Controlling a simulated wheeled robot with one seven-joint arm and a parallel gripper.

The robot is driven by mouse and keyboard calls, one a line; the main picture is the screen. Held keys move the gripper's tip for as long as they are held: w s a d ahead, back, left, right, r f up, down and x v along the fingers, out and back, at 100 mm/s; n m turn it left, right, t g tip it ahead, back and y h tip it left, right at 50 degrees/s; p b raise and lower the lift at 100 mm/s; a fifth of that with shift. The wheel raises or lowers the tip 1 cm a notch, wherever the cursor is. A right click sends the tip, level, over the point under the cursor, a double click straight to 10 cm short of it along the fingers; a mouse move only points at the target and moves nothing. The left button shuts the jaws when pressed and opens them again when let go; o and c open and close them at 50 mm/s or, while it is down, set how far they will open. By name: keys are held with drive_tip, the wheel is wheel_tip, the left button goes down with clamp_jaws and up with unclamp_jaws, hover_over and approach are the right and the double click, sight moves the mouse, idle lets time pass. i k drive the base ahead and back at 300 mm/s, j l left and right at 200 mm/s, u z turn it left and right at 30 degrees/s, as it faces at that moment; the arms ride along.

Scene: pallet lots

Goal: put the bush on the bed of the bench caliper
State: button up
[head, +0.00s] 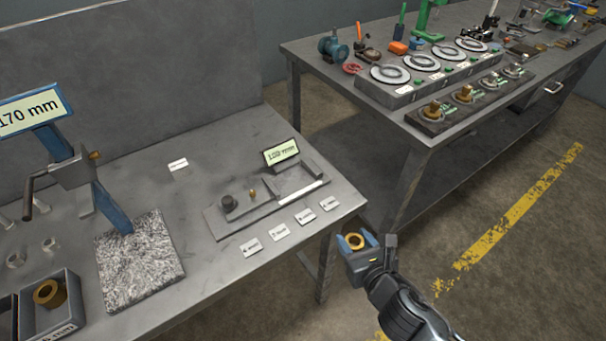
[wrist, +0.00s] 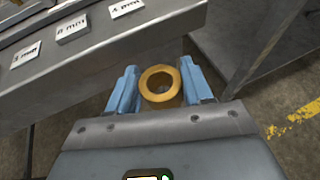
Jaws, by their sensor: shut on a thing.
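My gripper (head: 354,245) is at the lower middle of the head view, off the front right corner of the near table. It is shut on a brass bush (head: 354,241), a ring with an open hole. In the wrist view the bush (wrist: 160,85) sits between the two blue fingers (wrist: 160,90). The bench caliper (head: 268,195) lies on the near table, to the left of and beyond my gripper. It has a grey bed, a dark round post, a small brass piece, a bright bar and a display whose number I cannot read surely.
Several labels (head: 279,232) lie along the front edge of the near table (head: 200,262). Left are a granite plate (head: 140,262), a blue stand with a display (head: 110,205) and a bin holding another brass bush (head: 49,293). A second table (head: 440,140) with dials stands behind right.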

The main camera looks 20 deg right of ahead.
sight(297, 178)
drive_tip(key=i+l+u, duration=0.1)
drive_tip(key=l, duration=0.4)
drive_tip(key=l+u, duration=0.1)
drive_tip(key=l, duration=0.4)
drive_tip(key=i+j+z, duration=0.15)
drive_tip(key=i, duration=0.45)
